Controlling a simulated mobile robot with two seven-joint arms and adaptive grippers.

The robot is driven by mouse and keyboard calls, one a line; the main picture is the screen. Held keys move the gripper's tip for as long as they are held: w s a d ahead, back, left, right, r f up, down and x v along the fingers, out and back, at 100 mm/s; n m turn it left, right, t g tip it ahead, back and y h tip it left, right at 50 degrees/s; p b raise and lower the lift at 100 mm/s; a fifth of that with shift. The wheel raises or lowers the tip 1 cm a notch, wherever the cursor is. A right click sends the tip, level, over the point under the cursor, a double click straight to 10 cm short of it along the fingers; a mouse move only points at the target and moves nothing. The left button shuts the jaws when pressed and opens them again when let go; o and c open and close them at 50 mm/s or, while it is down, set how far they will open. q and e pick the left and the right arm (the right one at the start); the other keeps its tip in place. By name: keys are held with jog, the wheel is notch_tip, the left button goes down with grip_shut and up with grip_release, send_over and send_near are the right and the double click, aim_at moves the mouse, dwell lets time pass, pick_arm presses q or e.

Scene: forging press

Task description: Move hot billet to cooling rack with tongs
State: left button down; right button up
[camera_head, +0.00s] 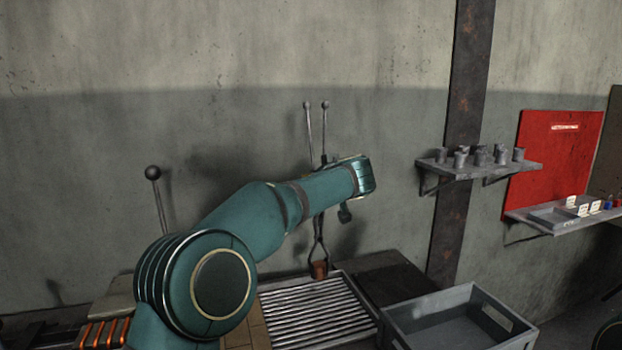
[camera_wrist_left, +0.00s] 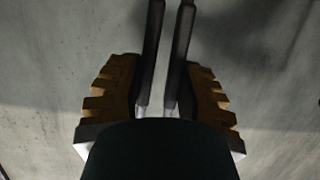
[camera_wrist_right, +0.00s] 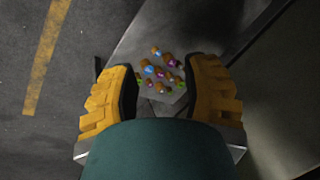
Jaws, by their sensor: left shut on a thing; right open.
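My left gripper (camera_wrist_left: 160,90) is shut on the tongs' two dark handles (camera_wrist_left: 181,45), which stand between its yellow fingers in the left wrist view. In the head view my left arm hides most of this gripper. The tongs (camera_head: 320,232) hang upright, ball-ended handles up and jaws down. A dull orange-brown billet (camera_head: 319,270) sits between the jaws. It appears at the far edge of the slatted cooling rack (camera_head: 315,318); I cannot tell whether it touches the slats. My right gripper (camera_wrist_right: 165,75) is open and empty, seen only in the right wrist view.
A grey open crate (camera_head: 445,300) stands right of the rack. Glowing orange bars (camera_head: 103,333) lie at the lower left, near a ball-topped lever (camera_head: 154,175). Wall shelves (camera_head: 480,168) hold small parts. Small coloured items (camera_wrist_right: 160,72) lie beyond my right fingers.

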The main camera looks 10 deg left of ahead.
pick_arm(q)
jog(key=shift+r, duration=0.1)
jog(key=b, duration=0.5)
send_over(319, 228)
jog(key=shift+f, duration=5.8)
jog(key=c, duration=1)
grip_release()
jog(key=shift+o, duration=0.4)
jog(key=shift+o, duration=0.3)
